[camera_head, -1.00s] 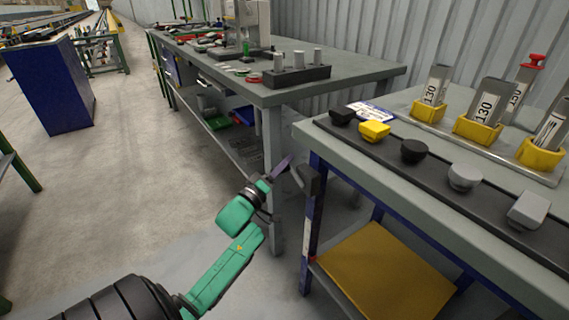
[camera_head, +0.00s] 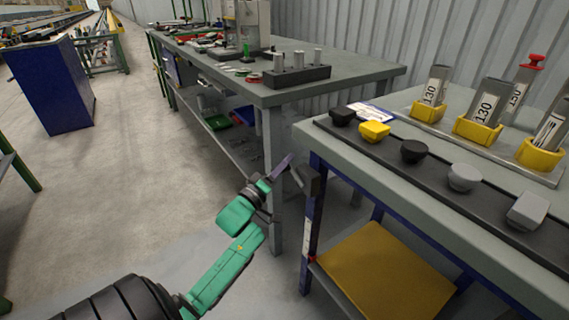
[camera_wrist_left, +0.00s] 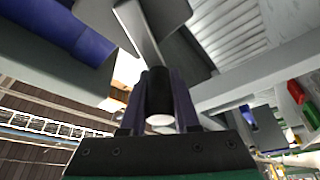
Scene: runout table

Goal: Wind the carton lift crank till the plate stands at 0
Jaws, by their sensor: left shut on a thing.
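My left gripper (camera_head: 284,165) reaches in from the left to the near left corner of the right-hand table. In the left wrist view its two purple fingers are shut on the crank's black handle (camera_wrist_left: 159,92), which has a pale round end. A grey crank arm (camera_wrist_left: 138,32) runs up from the handle to a dark block. The dark crank part (camera_head: 308,179) also shows beside the table corner. The ochre lift plate (camera_head: 386,275) lies level low under the table. A white scale strip (camera_head: 307,232) runs down the blue leg, with a small red mark near its bottom; its figures are unreadable. My right gripper is out of view.
The table top (camera_head: 345,152) carries a dark rail with several knobs (camera_head: 374,131) and yellow holders (camera_head: 478,131) with tags. A workbench (camera_head: 375,72) with a shelf stands behind. Open floor (camera_head: 130,190) lies to the left.

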